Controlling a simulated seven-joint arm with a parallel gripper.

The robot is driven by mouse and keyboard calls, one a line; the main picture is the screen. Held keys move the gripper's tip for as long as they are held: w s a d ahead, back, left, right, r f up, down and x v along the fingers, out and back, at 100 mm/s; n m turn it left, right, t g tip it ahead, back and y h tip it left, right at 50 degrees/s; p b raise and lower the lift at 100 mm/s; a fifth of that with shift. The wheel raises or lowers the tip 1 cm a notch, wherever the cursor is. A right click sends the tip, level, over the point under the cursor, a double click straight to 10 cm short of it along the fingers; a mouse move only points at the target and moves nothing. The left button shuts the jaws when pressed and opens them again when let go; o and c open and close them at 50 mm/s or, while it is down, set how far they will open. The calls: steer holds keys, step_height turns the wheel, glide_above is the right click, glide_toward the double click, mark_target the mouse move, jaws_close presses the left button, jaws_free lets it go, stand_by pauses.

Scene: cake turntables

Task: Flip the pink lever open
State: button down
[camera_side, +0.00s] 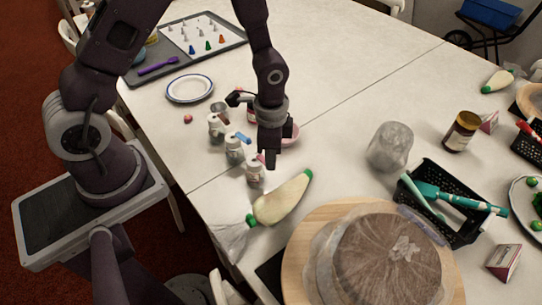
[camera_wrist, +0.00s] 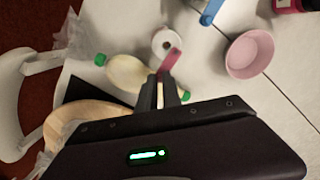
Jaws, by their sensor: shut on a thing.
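The pink lever (camera_side: 261,157) sits on a small pale bottle (camera_side: 255,174), the nearest of three bottles in a row in the side view. In the wrist view the pink lever (camera_wrist: 171,59) runs from beside the bottle's round white top (camera_wrist: 165,41) down to my fingertips. My gripper (camera_wrist: 169,82) is shut on the lever's end; in the side view my gripper (camera_side: 271,158) points down just right of the bottle. The fingers hide the lever's tip. I cannot tell exactly how far the lever is tilted.
A bottle with a blue lever (camera_side: 237,139) and another bottle (camera_side: 216,126) stand behind. A cream piping bag with green ends (camera_side: 282,199) lies close in front. A pink bowl (camera_wrist: 250,53) is near my gripper. A wrapped cake (camera_side: 385,262) stands at the front.

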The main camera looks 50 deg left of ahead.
steer(key=shift+w+n, duration=0.35)
steer(key=shift+n, duration=0.55)
steer(key=c, duration=1.5)
jaws_free()
step_height(320, 180, up, 7)
steer(key=shift+r, duration=0.1)
